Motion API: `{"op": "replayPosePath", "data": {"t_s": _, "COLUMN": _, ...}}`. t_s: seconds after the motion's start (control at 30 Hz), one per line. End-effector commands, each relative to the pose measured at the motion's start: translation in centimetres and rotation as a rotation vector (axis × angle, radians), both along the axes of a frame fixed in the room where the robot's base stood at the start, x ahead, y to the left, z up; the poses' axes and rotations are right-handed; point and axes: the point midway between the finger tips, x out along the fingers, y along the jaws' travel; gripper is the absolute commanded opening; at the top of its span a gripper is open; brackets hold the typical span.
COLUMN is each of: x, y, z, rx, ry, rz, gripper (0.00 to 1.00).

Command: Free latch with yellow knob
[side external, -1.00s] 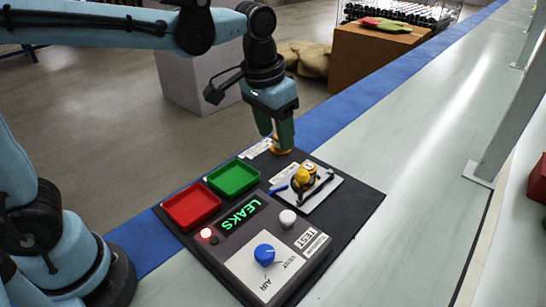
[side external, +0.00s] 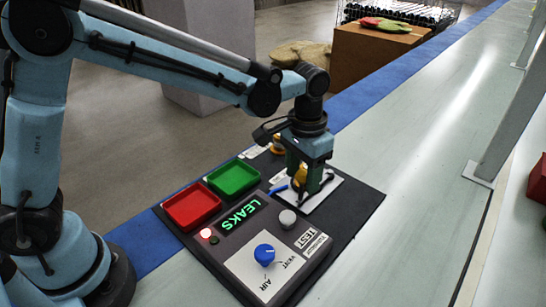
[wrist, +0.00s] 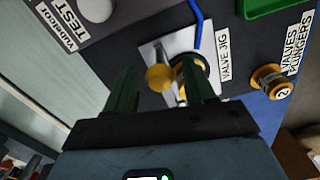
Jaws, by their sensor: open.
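The round yellow knob (wrist: 160,78) shows in the wrist view between my gripper's fingers, beside a yellow-and-black valve (wrist: 184,68) on the white valve jig plate (wrist: 210,38). The right finger partly covers the valve. In the side view my gripper (side external: 304,176) is low over the jig (side external: 328,187), its green fingers pointing down around the yellow part (side external: 300,176). The fingers are apart. I cannot tell whether either touches the knob. The latch itself is mostly hidden by my fingers.
A blue bar (wrist: 196,22) lies at the jig's edge. A second valve (wrist: 268,82) stands by the valves and plungers label. Red (side external: 192,208) and green (side external: 234,178) trays and the test box, with blue knob (side external: 264,254) and lit LEAKS display (side external: 241,214), are nearby.

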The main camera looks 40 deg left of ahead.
Motion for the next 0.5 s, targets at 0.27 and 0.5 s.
{"op": "replayPosePath", "data": {"t_s": 0.27, "x": 0.0, "y": 0.0, "z": -3.7, "rx": 0.0, "ry": 0.0, "rz": 0.0, "gripper": 0.54}}
{"op": "replayPosePath", "data": {"t_s": 0.5, "x": 0.0, "y": 0.0, "z": -4.5, "rx": 0.0, "ry": 0.0, "rz": 0.0, "gripper": 0.54}}
